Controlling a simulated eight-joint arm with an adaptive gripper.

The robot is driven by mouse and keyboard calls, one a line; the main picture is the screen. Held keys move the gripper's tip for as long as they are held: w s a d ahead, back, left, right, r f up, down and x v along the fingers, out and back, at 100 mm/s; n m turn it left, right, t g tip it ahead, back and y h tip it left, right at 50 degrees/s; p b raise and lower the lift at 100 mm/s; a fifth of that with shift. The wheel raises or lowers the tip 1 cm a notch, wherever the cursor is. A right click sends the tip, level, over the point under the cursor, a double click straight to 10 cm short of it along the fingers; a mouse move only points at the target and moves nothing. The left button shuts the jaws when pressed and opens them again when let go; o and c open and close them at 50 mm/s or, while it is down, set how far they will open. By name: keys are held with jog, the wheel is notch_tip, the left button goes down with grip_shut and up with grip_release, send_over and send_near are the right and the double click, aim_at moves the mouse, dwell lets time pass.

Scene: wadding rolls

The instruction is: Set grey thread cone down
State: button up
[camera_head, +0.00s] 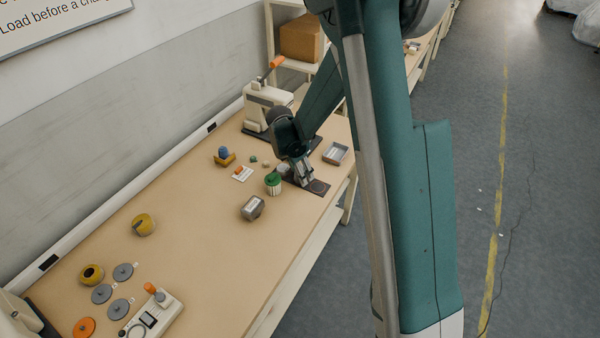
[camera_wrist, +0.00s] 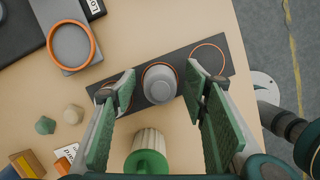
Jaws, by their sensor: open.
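The grey thread cone (camera_wrist: 160,83) shows in the wrist view, seen from above, over the middle of a dark plate (camera_wrist: 230,68) with orange rings. It looks upright on the plate. My gripper (camera_wrist: 160,79) is open, with one green-padded finger on each side of the cone and a visible gap to it. The left finger partly hides the plate's left ring. In the head view my gripper (camera_head: 304,181) is low over the dark plate (camera_head: 319,187), and I cannot make out the grey cone there.
A cream cone with a green top (camera_wrist: 148,152) stands close beside my gripper. A grey block with an orange ring (camera_wrist: 71,45) is at upper left. A metal tray (camera_head: 335,153) and a grey box (camera_head: 252,207) flank the plate.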

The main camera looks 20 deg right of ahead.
jog(key=p+v, duration=0.1)
jog(key=v, duration=1.1)
jog(key=shift+s+r, duration=0.1)
jog(key=shift+r, duration=0.05)
dwell(0.5)
jog(key=s+d+r+m+t+y, duration=0.25)
jog(key=s+r+m, duration=0.75)
jog(key=s+r, duration=0.55)
jog(key=s+r+m+t, duration=0.1)
jog(key=s+m, duration=0.5)
jog(key=s, duration=0.3)
jog(key=s+r+m+t, duration=0.2)
jog(key=s+m, duration=0.4)
jog(key=s, duration=0.3)
jog(key=shift+s+d+r, duration=0.25)
jog(key=shift+d+r, duration=0.05)
